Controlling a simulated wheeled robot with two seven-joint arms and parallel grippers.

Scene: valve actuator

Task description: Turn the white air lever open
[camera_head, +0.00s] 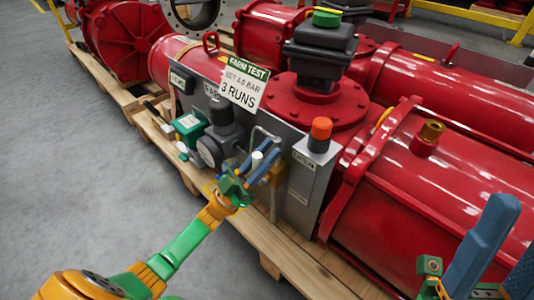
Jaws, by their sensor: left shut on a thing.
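The white air lever (257,157) shows as a small pale end at the front of the grey control panel, right of the round dark regulator. My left gripper (262,163) reaches in from the lower left, and its blue fingers are shut around the lever. The fingers hide most of the lever, so its angle is hard to tell. My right gripper (514,236) is at the lower right edge, with its blue fingers apart and nothing seen between them. It is in front of the red cylinder, away from the lever.
The grey panel (303,187) carries a red-orange button (320,134), a green box (190,126) and a dark regulator (216,148). A paper sign (243,83) stands above. Large red cylinders (440,165) rest on a wooden pallet (285,250). Grey floor is clear at left.

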